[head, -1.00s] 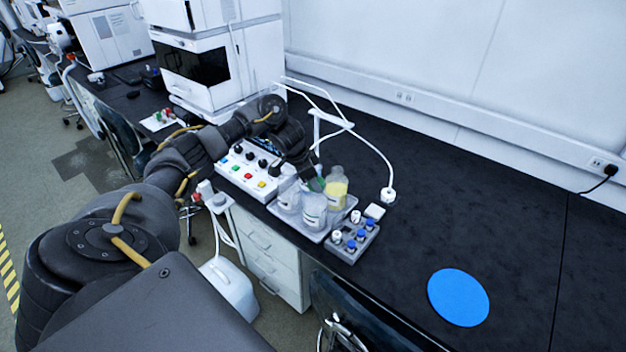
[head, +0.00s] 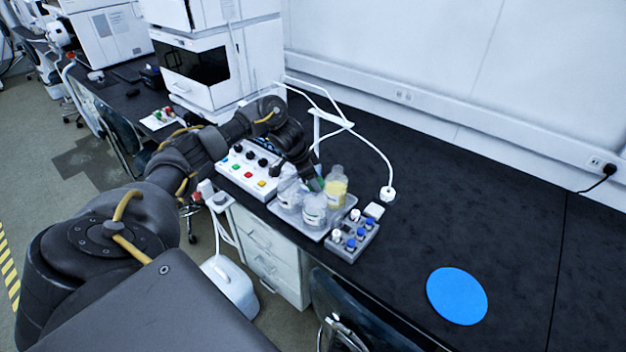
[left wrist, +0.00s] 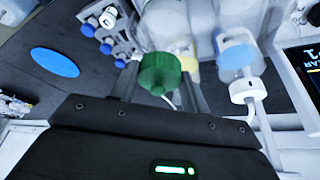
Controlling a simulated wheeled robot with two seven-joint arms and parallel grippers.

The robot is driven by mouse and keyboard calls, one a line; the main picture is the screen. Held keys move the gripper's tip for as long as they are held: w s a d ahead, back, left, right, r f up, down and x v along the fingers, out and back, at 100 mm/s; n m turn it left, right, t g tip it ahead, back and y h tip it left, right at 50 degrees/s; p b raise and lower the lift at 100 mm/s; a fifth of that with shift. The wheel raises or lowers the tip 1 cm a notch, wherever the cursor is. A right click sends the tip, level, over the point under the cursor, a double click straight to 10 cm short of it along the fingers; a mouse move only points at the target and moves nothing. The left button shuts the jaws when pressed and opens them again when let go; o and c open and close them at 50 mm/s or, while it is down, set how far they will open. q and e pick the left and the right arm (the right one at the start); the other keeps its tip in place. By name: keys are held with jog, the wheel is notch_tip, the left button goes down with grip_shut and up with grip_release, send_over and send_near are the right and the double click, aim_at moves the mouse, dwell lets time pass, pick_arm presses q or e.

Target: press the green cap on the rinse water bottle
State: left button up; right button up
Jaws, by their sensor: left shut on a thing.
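The green cap (left wrist: 160,74) sits between the two fingers of my left gripper (left wrist: 160,88) in the left wrist view. The gripper is shut on it. In the head view my left gripper (head: 314,183) is low among the bottles, with a little green cap (head: 316,185) showing. Clear bottles (head: 314,209) (head: 288,190) and a bottle with yellow liquid (head: 335,190) stand on a tray (head: 311,234). In the wrist view a clear bottle (left wrist: 168,22) is just beyond the cap. I cannot tell whether the cap touches its neck. My right gripper is not in view.
A grey rack with blue-capped and white-capped vials (head: 350,243) is right of the tray. A white button box (head: 247,172) is left of it. A thin white tube arches over the bottles. A blue disc (head: 457,296) lies on the clear black bench at right.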

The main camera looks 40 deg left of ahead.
pick_arm(q)
jog(key=shift+p, duration=0.45)
dwell(0.5)
jog(key=o, duration=1.5)
notch_tip(320, 180, up, 7)
jog(key=p, duration=0.8)
jog(key=shift+c, duration=0.2)
grip_shut()
